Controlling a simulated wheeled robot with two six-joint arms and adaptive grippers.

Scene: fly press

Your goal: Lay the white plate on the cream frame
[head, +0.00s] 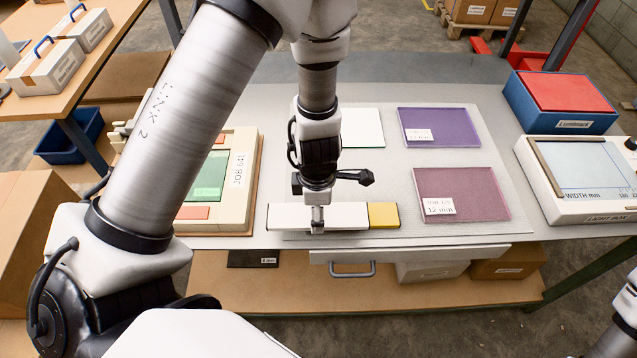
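The white plate (362,127) lies flat at the back left of the grey mat, its left part hidden behind my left arm. The cream frame (240,205), marked JOB 641, lies at the left of the bench with a green panel and orange pieces inside it; my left arm hides part of it. My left gripper (317,218) points down over a white bar with a yellow end (383,215) at the front of the mat, in front of the white plate. Its fingers are seen edge-on, so their opening and any contact with the bar are unclear. My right gripper is out of view.
A purple plate (438,127) and a mauve plate (462,193) lie on the mat (395,165) to the right. A light box (580,180) and a blue box with a red top (562,98) stand at the bench's right end. A drawer (410,258) is below.

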